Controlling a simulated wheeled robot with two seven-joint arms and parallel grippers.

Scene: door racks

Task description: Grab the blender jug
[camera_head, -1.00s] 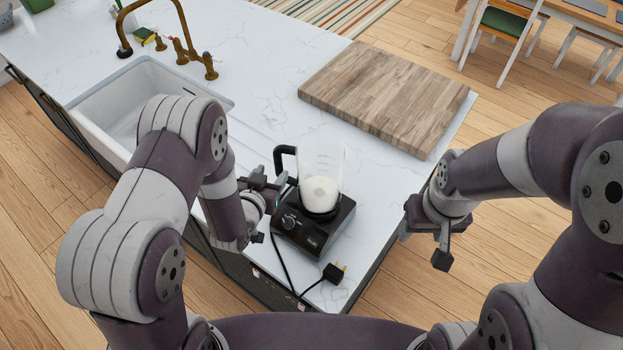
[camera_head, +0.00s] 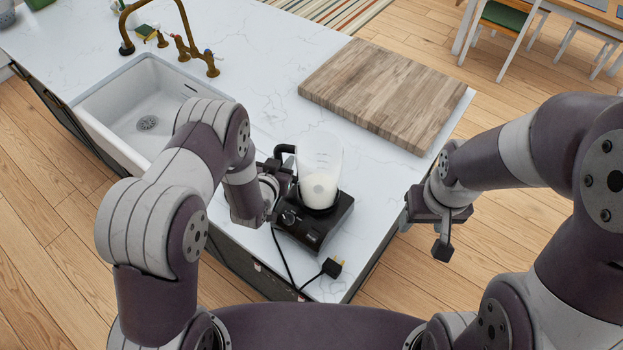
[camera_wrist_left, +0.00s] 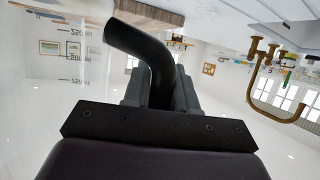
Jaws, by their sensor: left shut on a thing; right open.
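The blender jug (camera_head: 322,165) is clear, holds something white at its bottom, and stands upright on its black base (camera_head: 318,222) on the counter. Its black handle (camera_wrist_left: 152,55) is on the jug's left side. My left gripper (camera_head: 283,172) is at the handle; in the left wrist view its fingers (camera_wrist_left: 160,88) are shut on the handle, with the jug's measuring marks showing to the left. My right gripper (camera_head: 428,228) is open and empty, to the right of the blender, past the counter's edge.
A wooden cutting board (camera_head: 375,92) lies behind the blender. A white sink (camera_head: 130,105) with a brass tap (camera_head: 180,40) is at the left. A cord runs to a black plug (camera_head: 331,267) near the counter's front edge.

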